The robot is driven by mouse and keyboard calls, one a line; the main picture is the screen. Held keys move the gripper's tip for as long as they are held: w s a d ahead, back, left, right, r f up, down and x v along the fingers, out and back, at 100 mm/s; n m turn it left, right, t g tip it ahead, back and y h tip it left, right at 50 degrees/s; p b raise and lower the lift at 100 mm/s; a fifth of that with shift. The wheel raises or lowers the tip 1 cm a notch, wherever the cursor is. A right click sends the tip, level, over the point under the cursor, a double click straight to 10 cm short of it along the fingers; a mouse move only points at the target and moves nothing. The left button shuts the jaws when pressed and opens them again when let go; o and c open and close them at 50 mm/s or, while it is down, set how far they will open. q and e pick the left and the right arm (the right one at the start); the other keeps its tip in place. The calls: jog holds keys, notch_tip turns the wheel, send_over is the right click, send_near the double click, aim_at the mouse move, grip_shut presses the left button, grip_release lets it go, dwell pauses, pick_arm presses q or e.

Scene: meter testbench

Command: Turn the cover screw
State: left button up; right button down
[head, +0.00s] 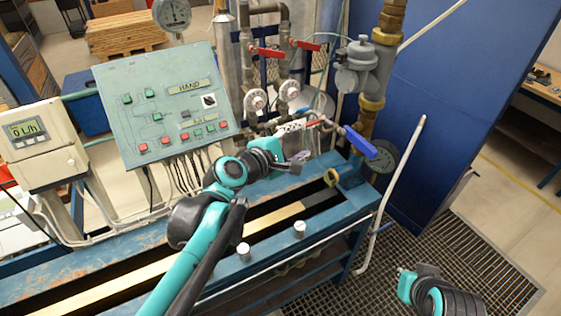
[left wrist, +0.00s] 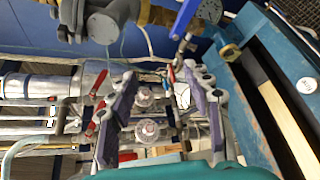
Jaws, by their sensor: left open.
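I cannot pick out the cover screw for certain in either view. My left gripper (head: 300,157) is in front of the pipework, right of the green control panel. In the left wrist view its two purple-padded fingers (left wrist: 163,100) are spread apart with nothing held between them. Two round meters with white dials, the left meter (head: 256,100) and the right meter (head: 289,90), sit on the pipes behind the gripper. They also show between and beyond the fingers. A blue-handled valve (head: 359,143) is close to the right of the gripper. My right gripper is out of view.
The green control panel (head: 165,105) and a flow display reading 0 L/h (head: 30,130) stand at left. Red valve handles (head: 267,52) are above the meters. A grey valve body on brass pipe (head: 365,65) and a dark gauge (head: 382,157) stand right. The blue bench (head: 90,262) runs below.

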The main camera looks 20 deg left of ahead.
pick_arm(q)
jog(key=s+f+m, duration=0.1)
jog(key=s+a+f+m+b, duration=0.1)
jog(key=f, duration=0.1)
jog(key=shift+s+g, duration=0.1)
jog(key=shift+g, duration=0.3)
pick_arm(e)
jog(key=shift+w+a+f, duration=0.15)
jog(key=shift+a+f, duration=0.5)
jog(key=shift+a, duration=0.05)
pick_arm(q)
jog(key=n+g+h+p, duration=0.1)
jog(key=n+h+p, duration=0.1)
jog(key=n+p, duration=1.5)
send_near(339, 52)
jog(key=w+m+p, duration=0.1)
jog(key=m+p, duration=0.4)
jog(key=p+x, duration=0.1)
jog(key=x, duration=0.6)
jog(key=shift+w+d+f+p, duration=0.1)
jog(key=shift+d+f+p, duration=0.15)
jog(key=shift+d+p, duration=0.15)
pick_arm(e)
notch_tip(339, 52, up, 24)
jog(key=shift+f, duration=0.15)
pick_arm(q)
grip_shut()
